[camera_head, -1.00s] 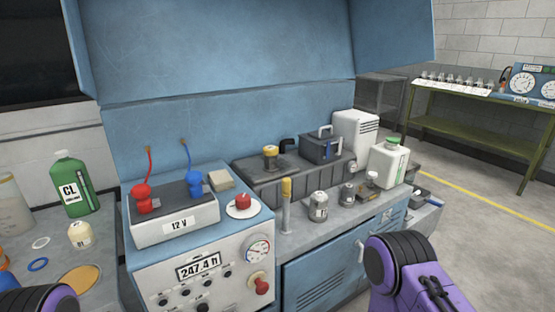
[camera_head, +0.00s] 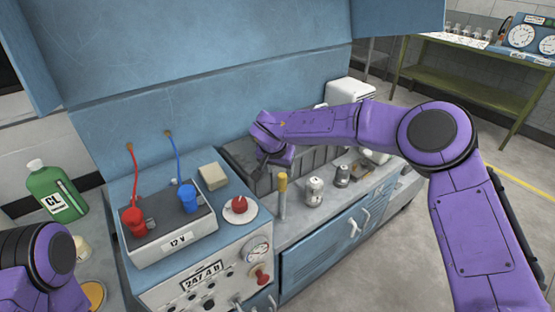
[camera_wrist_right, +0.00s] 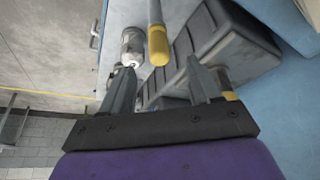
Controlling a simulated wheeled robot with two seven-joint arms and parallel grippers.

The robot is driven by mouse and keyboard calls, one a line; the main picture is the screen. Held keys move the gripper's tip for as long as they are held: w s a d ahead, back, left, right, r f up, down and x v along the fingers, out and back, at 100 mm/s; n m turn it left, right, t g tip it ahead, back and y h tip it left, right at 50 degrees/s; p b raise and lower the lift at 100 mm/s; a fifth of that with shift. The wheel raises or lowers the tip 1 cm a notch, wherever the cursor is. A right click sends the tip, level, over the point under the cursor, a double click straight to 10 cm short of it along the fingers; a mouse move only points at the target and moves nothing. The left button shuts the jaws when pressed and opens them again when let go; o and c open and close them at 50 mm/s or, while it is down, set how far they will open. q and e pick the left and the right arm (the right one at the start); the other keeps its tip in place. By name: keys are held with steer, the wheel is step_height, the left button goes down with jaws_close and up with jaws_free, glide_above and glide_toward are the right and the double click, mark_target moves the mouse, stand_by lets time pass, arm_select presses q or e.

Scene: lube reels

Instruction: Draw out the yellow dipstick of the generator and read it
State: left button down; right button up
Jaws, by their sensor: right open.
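The yellow dipstick handle (camera_head: 282,182) stands upright on top of a grey tube at the front of the generator bench. In the wrist view the yellow handle (camera_wrist_right: 158,48) shows just beyond the gap between my right fingertips, apart from them. My right gripper (camera_head: 262,168) is open and empty, up and to the left of the handle in the head view; its two fingers (camera_wrist_right: 161,66) are spread in the wrist view. Only my left arm's links show at the lower left; its gripper is out of view.
A 12 V battery (camera_head: 176,232) with red and blue clamps and a red knob (camera_head: 239,204) stand left of the dipstick. Metal canisters (camera_head: 314,190) stand close on its right. The dark engine block (camera_head: 232,153) lies behind. A green bottle (camera_head: 56,190) is far left.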

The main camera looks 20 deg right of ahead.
steer(key=p+x, duration=0.2)
steer(key=x, duration=0.8)
steer(key=shift+f, duration=0.2)
steer(key=c, duration=1)
step_height(320, 180, up, 13)
steer(key=p, duration=1)
steer(key=shift+f, duration=0.15)
steer(key=shift+c, duration=0.3)
steer(key=shift+r, duration=0.3)
step_height(320, 180, up, 5)
glide_above(283, 182)
steer(key=w, duration=0.2)
steer(key=shift+d+f, duration=0.15)
steer(key=shift+d, duration=0.1)
